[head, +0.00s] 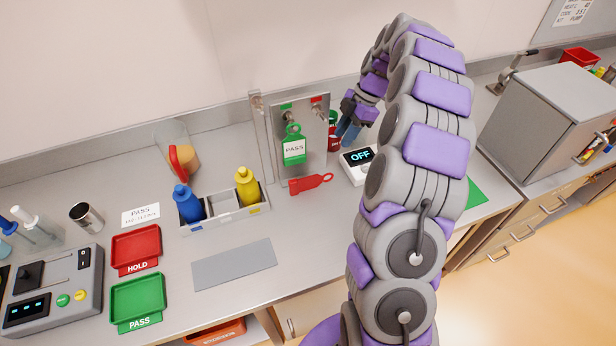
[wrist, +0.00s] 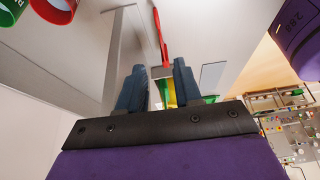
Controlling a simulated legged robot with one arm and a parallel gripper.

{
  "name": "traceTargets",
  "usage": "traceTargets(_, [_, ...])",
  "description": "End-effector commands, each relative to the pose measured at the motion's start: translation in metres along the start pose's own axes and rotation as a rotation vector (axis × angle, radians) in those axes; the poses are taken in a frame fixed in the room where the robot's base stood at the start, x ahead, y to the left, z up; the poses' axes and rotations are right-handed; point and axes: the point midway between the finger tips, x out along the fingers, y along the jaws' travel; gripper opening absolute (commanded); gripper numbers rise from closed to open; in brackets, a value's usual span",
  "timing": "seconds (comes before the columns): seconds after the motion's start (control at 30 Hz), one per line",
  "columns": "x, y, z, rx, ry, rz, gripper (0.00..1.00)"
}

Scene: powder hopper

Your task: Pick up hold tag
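The red hold tag (head: 311,183), with a ring-shaped end, lies on the counter in front of the upright metal panel in the head view. A red tag-like strip (wrist: 161,38) shows beyond my fingertips in the wrist view. A green PASS tag (head: 293,148) hangs on the panel. My gripper (head: 347,133) is to the right of the panel, above the counter and up and right of the red tag. In the wrist view its two blue-grey fingers (wrist: 160,75) are apart, with nothing visibly held between them.
A white OFF display box (head: 358,171) stands below my gripper. Red and green cylinders (head: 333,140) are beside it. A bin with blue and yellow bottles (head: 226,218), a red HOLD tray (head: 136,244) and a green PASS tray (head: 138,294) are left. A grey mat (head: 234,265) is bare.

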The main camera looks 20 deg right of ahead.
Motion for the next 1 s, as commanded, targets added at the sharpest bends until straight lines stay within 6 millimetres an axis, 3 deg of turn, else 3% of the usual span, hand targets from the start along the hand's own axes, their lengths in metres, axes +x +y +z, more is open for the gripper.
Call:
traceTargets(0.23, [0.017,-0.001,-0.014,-0.01,-0.012,-0.001,0.34])
traceTargets(0.7, [0.106,-0.001,-0.002,-0.009,-0.001,-0.005,0.34])
traceTargets(1.0, [0.125,0.0,-0.004,-0.008,-0.004,0.0,0.34])
